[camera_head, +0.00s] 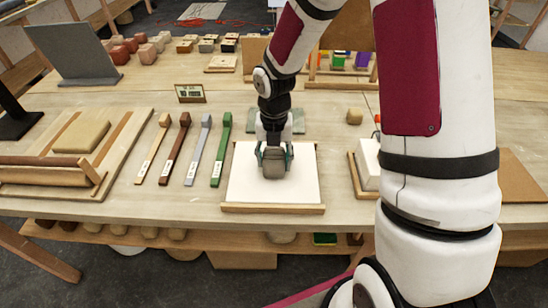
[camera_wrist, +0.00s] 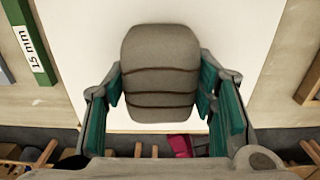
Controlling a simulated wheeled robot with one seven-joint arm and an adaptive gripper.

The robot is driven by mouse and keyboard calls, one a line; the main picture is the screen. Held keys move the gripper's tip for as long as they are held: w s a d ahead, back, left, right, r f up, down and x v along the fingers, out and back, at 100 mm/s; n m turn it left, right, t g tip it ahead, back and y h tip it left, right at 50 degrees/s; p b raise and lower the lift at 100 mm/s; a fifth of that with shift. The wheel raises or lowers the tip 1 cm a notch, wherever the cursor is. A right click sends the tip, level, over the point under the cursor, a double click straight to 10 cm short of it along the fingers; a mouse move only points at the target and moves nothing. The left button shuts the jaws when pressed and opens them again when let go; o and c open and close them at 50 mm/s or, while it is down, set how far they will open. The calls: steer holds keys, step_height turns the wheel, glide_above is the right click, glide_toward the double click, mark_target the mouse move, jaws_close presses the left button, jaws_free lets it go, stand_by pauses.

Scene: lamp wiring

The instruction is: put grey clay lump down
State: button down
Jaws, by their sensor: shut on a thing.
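The grey clay lump (camera_head: 273,166) is between the fingers of my gripper (camera_head: 274,152), over the white board (camera_head: 245,180) with a wooden front strip. In the wrist view the lump (camera_wrist: 160,70) is rounded, with several dark lines across it. The teal-padded fingers of my gripper (camera_wrist: 161,98) are shut on its two sides. The white board (camera_wrist: 85,40) shows behind it. I cannot tell whether the lump touches the board.
Several coloured sticks (camera_head: 190,150) with labels lie left of the board. Further left is a wooden board with a roller (camera_head: 50,174). A white block (camera_head: 368,160) stands at the right. The white surface around the lump is clear.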

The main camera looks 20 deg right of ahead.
mark_target(274, 155)
steer(key=c, duration=0.7)
jaws_free()
steer(key=shift+f, duration=0.1)
steer(key=s+r+m+t+h, duration=0.15)
steer(key=r+m, duration=0.25)
steer(key=r, duration=0.6)
steer(key=s+r+m+y, duration=0.1)
steer(key=s+r+m, duration=0.25)
steer(key=r, duration=0.55)
steer(key=s+r+m+t, duration=0.2)
steer(key=s+r+m, duration=0.2)
steer(key=s+m, duration=0.4)
steer(key=s+r+m+t, duration=0.2)
steer(key=s+r+m, duration=0.3)
steer(key=m, duration=1.1)
steer(key=shift+s+r, duration=0.15)
steer(key=shift+s, duration=1.55)
